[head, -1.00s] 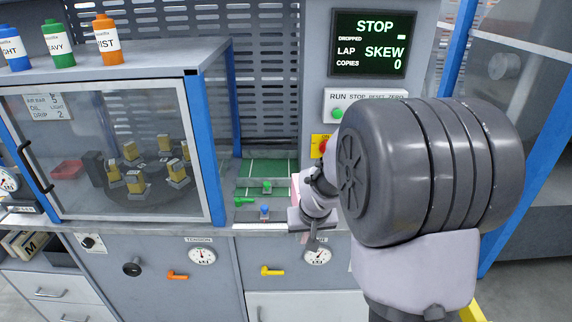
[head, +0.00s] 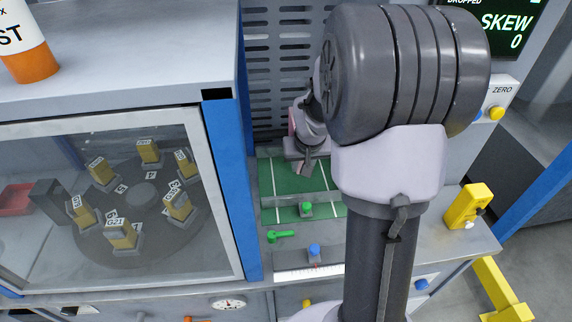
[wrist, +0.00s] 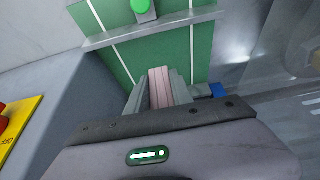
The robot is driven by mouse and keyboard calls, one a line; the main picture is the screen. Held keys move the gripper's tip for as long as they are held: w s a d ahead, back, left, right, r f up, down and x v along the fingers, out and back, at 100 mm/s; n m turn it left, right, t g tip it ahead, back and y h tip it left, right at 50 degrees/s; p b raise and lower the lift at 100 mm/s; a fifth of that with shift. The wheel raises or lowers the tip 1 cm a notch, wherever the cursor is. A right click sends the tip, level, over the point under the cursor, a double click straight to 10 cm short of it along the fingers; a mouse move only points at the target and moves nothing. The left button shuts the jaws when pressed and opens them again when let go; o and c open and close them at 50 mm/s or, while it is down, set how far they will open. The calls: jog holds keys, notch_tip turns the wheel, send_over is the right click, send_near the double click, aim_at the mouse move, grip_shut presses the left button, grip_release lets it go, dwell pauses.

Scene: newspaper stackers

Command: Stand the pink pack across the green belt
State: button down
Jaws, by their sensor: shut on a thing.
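My gripper (wrist: 160,92) is shut on the pink pack (wrist: 160,84), which stands out between the two grey fingers in the wrist view. In the head view my gripper (head: 304,160) is over the far end of the green belt (head: 290,181), and only a thin pink edge of the pack (head: 291,124) shows beside it. The belt (wrist: 118,50) has white lines and lies behind the pack in the wrist view. I cannot tell whether the pack touches the belt.
A grey bar with a green knob (head: 306,208) crosses the belt. A green lever (head: 281,236) and a blue knob (head: 314,249) are nearer. The blue-framed glass cabinet (head: 228,190) bounds the left side. A yellow device (head: 467,206) stands on the right. My arm hides the belt's right side.

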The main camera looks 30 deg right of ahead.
jog(key=f+b, duration=0.1)
jog(key=f, duration=0.2)
jog(key=f+b, duration=0.1)
jog(key=f, duration=0.2)
jog(key=f+b, duration=0.1)
jog(key=f, duration=0.2)
jog(key=shift+s+f, duration=0.2)
jog(key=shift+s, duration=0.15)
jog(key=shift+r, duration=0.2)
jog(key=c, duration=1.6)
grip_release()
jog(key=shift+f, duration=0.25)
jog(key=o, duration=0.5)
jog(key=shift+r, duration=0.1)
jog(key=p+v, duration=0.4)
jog(key=v, duration=0.8)
jog(key=shift+r, duration=0.15)
